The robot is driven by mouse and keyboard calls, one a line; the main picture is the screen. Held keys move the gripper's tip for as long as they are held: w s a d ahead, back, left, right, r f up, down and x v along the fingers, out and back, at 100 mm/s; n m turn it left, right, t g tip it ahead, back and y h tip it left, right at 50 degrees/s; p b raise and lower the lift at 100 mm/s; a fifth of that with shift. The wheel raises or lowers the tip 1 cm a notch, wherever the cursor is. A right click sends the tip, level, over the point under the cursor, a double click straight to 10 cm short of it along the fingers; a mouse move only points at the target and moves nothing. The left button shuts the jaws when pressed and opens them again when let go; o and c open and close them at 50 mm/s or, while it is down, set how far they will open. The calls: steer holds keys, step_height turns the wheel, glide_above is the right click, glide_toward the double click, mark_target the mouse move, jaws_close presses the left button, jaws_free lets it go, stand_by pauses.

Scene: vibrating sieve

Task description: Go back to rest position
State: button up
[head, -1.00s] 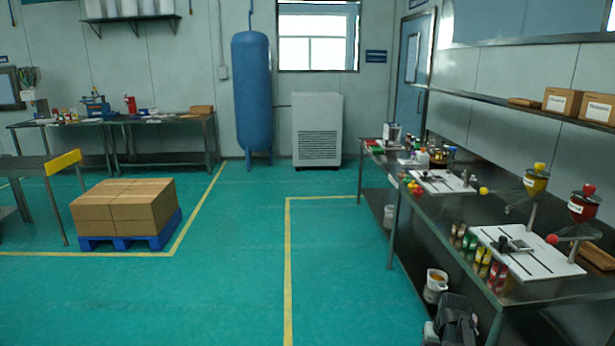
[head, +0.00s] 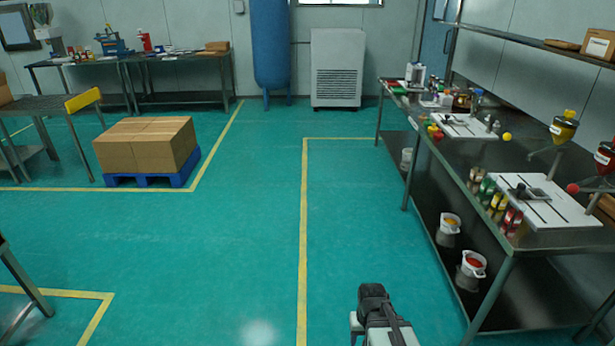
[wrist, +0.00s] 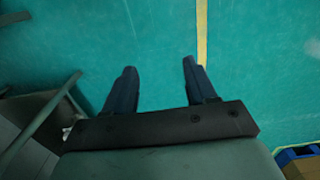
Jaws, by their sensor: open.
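My gripper (wrist: 158,72) shows in the wrist view with its two dark fingers apart and nothing between them. Below the fingers is only green floor and part of a yellow line. In the head view, a dark and light part of my arm (head: 377,310) shows at the bottom edge, left of the long workbench and over open floor. The fingers cannot be made out in that view.
The long metal workbench (head: 441,168) on the right holds white fixtures, small bottles and dispensers. Two white buckets (head: 470,268) (head: 448,229) stand on its lower shelf. Boxes (head: 146,146) on a blue pallet (head: 150,180) stand at left. The middle floor is clear.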

steer(key=s+f+g, duration=0.3)
steer(key=s+f, duration=0.6)
steer(key=s, duration=0.5)
steer(key=s+f+g, duration=0.3)
steer(key=s+f, duration=0.7)
steer(key=s, duration=0.4)
steer(key=shift+s+g, duration=0.3)
steer(key=shift+s, duration=0.05)
